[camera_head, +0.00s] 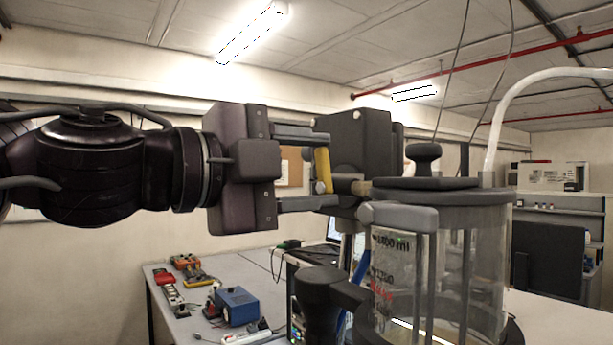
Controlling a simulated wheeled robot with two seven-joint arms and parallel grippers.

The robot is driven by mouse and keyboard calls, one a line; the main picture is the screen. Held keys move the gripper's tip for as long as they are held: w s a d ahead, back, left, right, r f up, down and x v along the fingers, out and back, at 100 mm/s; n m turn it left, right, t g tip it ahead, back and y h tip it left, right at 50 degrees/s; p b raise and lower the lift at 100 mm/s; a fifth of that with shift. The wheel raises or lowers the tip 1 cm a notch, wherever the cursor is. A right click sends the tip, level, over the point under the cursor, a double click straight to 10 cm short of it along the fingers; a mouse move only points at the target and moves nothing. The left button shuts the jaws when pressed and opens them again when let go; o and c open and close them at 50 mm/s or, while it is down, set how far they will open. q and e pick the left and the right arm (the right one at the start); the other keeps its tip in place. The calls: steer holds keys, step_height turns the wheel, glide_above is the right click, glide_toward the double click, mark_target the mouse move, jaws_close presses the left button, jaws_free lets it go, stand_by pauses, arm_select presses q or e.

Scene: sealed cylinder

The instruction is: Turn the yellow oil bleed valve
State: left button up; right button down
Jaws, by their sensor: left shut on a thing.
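The yellow oil bleed valve (323,168) is a narrow upright yellow handle at the left of the sealed cylinder's top. My left gripper (318,168) comes in from the left, with one finger above and one below the handle, and is shut on it. The clear cylinder (483,265) with its dark lid (455,193) and black knob stands to the right. A dark box-shaped block (360,140) sits behind the handle and hides part of what lies there. My right gripper is not in view.
A grey bench (185,325) at lower left carries a blue box (237,306), red and yellow meters and a power strip. A white hose (500,105) arches from the cylinder to the upper right. A dark curved fitting (325,300) is below my gripper.

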arm_select(q)
steer(key=shift+s+d+m, duration=0.1)
steer(key=shift+s+m, duration=0.05)
steer(key=shift+m, duration=0.95)
steer(key=shift+f, duration=0.1)
steer(key=o, duration=1)
steer(key=shift+b, duration=0.3)
steer(key=b+v, duration=0.4)
steer(key=v, duration=0.4)
steer(key=shift+d, duration=0.1)
